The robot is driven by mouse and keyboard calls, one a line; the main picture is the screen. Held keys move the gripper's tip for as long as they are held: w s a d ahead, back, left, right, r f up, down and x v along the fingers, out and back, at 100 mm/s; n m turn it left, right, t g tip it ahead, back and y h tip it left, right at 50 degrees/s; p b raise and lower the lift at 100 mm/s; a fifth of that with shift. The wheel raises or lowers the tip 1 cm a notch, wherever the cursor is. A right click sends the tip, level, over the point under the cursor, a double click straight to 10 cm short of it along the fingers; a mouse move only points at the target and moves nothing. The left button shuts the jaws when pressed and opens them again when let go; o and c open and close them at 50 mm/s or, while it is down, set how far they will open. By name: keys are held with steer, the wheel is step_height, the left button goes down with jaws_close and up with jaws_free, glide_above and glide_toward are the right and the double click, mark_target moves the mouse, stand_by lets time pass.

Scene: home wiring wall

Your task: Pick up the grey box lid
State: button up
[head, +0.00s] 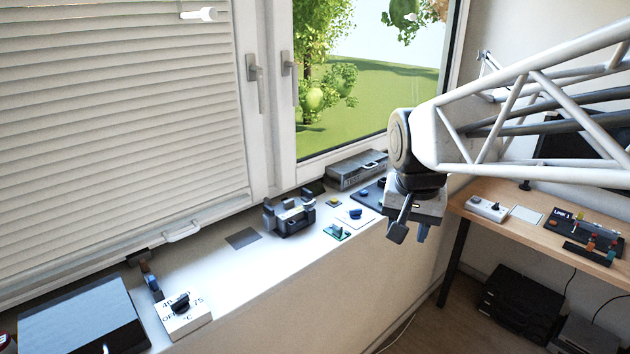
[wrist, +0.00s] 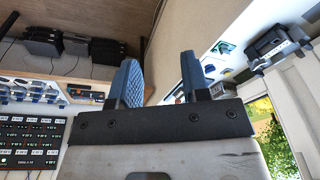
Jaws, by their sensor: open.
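A grey box (head: 352,177) with a pale handle on top stands at the far end of the white window sill, against the window frame. Its top looks like the grey lid (head: 350,166), but I cannot make out a seam. My gripper (head: 409,236) hangs in front of the sill's far end, to the right of and nearer than the box, and apart from it. In the wrist view my gripper (wrist: 158,75) has its two fingers spread with nothing between them. I cannot pick out the box for certain in the wrist view.
A dark clamp-like device (head: 290,214), small coloured parts and a dial box (head: 183,313) stand on the sill (head: 225,275). A wooden desk (head: 520,226) with electrical parts is at right. Window handles stick out above.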

steer(key=w+a+m, duration=0.2)
steer(key=w+a, duration=0.5)
steer(key=w, duration=0.4)
steer(key=m+g, duration=0.1)
steer(key=m, duration=0.3)
glide_above(289, 201)
steer(key=a, duration=0.1)
steer(key=shift+h, duration=0.4)
steer(key=f, duration=0.5)
steer(key=s+f, duration=0.1)
steer(key=f, duration=0.1)
steer(key=shift+f, duration=0.3)
steer(key=shift+w, duration=0.1)
steer(key=shift+w+d+f, duration=0.1)
steer(key=shift+d+f, duration=0.05)
steer(key=shift+f, duration=1.15)
steer(key=shift+w+d+f, duration=0.15)
steer(key=shift+w+f, duration=0.05)
steer(key=shift+f, duration=1.1)
steer(key=shift+w+d+f, duration=0.1)
steer(key=shift+w+f, duration=0.1)
steer(key=shift+f, duration=1.05)
